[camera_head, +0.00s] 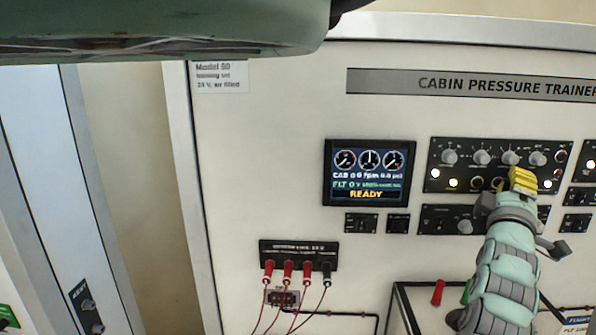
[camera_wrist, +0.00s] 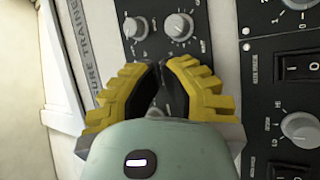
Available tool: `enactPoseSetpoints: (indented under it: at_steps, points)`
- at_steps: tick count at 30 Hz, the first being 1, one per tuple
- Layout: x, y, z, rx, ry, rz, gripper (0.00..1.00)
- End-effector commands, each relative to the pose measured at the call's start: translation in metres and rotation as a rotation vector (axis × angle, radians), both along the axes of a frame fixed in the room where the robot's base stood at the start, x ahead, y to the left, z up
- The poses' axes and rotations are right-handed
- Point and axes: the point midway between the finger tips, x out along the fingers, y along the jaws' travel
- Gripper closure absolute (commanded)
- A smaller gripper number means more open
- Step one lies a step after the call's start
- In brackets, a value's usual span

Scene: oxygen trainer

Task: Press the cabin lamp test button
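The cabin pressure panel (camera_head: 486,151) is a black plate with a row of grey knobs above small round buttons or lamps, some lit white. In the wrist view, part of a black panel (camera_wrist: 205,12) with two grey knobs shows beyond the fingers. My gripper (camera_head: 523,178) has yellow fingers and is in front of this panel's lower right half, covering part of its lower row. The lamp test button cannot be told apart by label; contact cannot be judged.
A display (camera_head: 369,172) reading READY is left of the panel. A smaller black panel (camera_head: 438,220) is below it. A socket strip (camera_head: 298,254) with red and black plugs and hanging leads is lower left. A rocker switch panel (camera_wrist: 300,66) is at the right in the wrist view.

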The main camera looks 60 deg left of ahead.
Motion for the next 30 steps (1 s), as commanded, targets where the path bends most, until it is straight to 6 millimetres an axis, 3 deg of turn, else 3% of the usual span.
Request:
enactPoseSetpoints:
  at_steps: [30]
  points:
    - [0.003, 0.0041, -0.0005, 0.0, 0.0, 0.0, 1.0]
